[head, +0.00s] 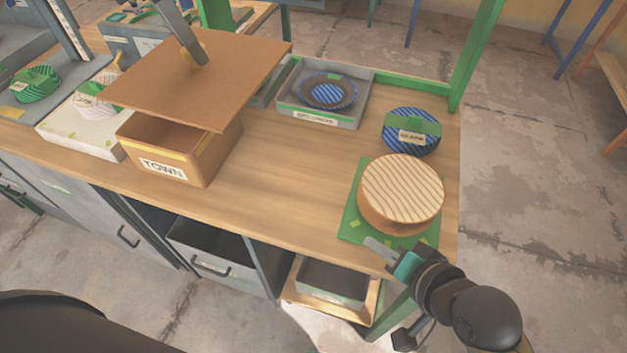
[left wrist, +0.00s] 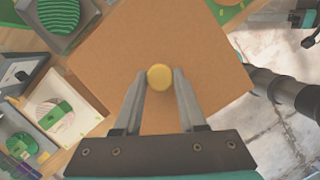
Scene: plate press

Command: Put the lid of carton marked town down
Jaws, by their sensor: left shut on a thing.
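The carton marked TOWN (head: 150,168) is a brown box on the bench at the left, its inside partly showing below the lid. Its lid (head: 235,75), a flat brown square, is held above the carton, with a gap at the front. My left gripper (head: 198,57) is shut on the lid's round yellow knob (left wrist: 159,77); the lid (left wrist: 195,50) fills the middle of the left wrist view. My right gripper (head: 381,248) is low at the bench's front right, beside the green mat; whether its fingers are apart is unclear.
A round wood-grained block (head: 400,188) stands on a green mat (head: 349,218). A blue striped plate with a label (head: 411,130) and a grey tray (head: 350,115) lie behind. A white tray (head: 85,135) is left of the carton. Mid-bench is clear.

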